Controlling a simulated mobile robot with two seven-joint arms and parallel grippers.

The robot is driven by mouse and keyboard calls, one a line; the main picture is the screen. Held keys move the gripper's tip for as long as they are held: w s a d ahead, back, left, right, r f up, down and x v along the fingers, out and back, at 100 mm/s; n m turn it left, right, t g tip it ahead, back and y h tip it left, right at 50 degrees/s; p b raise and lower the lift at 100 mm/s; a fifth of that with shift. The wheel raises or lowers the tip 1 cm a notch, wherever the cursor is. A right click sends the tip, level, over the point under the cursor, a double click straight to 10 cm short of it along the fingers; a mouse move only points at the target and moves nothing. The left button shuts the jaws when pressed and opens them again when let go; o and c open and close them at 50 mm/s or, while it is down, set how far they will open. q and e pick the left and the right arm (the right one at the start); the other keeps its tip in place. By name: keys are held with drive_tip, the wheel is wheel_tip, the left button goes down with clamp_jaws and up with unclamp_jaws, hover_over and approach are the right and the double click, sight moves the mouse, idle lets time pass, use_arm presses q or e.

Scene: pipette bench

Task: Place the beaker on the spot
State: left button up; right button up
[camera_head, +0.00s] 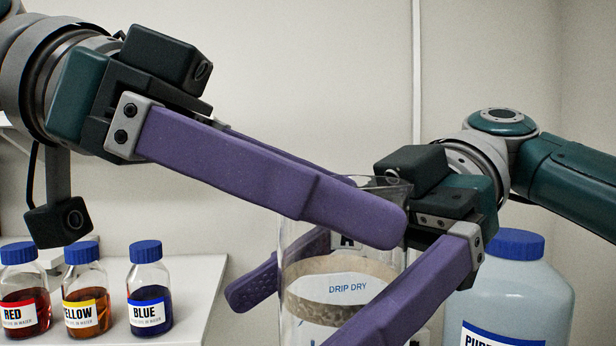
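The clear glass beaker (296,240) stands out in the lower middle; its base is below the picture. My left gripper (366,208) reaches in from the left with long purple fingers. One finger crosses in front of the beaker's upper part, the other passes behind near the rim. My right gripper (290,318) comes from the right, lower down. One purple finger crosses in front of the beaker, the other shows behind and beyond it. Whether either pair presses on the glass cannot be seen. No spot is recognisable in view.
A "DRIP DRY" label (347,288) shows through the glass. Small blue-capped bottles marked red (24,304), yellow (86,298) and blue (149,297) stand on a white surface (205,290) at left. A large blue-capped bottle (518,295) stands at right.

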use_arm(q)
drive_tip(key=c, duration=1.1)
drive_tip(key=shift+c, duration=0.2)
use_arm(e)
drive_tip(key=o, duration=1.2)
drive_tip(key=shift+c, duration=0.2)
